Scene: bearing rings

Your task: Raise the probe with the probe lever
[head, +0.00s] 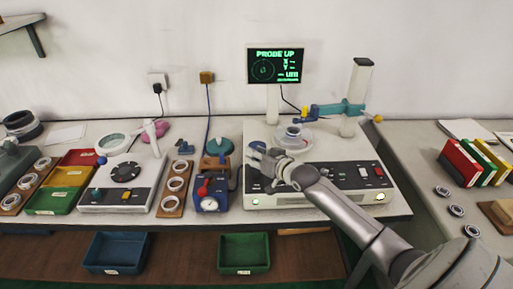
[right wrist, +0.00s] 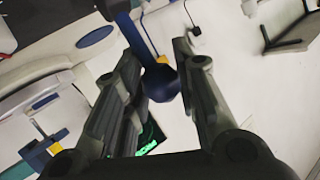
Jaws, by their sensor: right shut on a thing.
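The measuring machine (head: 330,200) stands on the bench, with a column and a teal arm (head: 340,109) over its round stage (head: 300,143). A ring sits on the stage. The screen (head: 275,66) reads "PROBE UP". My right gripper (head: 262,158) is at the machine's left front side. In the right wrist view, the dark blue ball knob of the probe lever (right wrist: 160,82) lies between my fingers (right wrist: 165,95), with its blue stem running up the picture. The fingers are shut on this knob. In the head view the gripper hides the knob. My left gripper is out of view.
Left of the machine are a blue gauge unit (head: 211,196), a wooden ring board (head: 173,188), a grey device with a dark disc (head: 125,171) and coloured trays (head: 65,176). A blue bin (head: 116,252) and a green bin (head: 244,252) sit below. Loose rings (head: 456,210) lie right.

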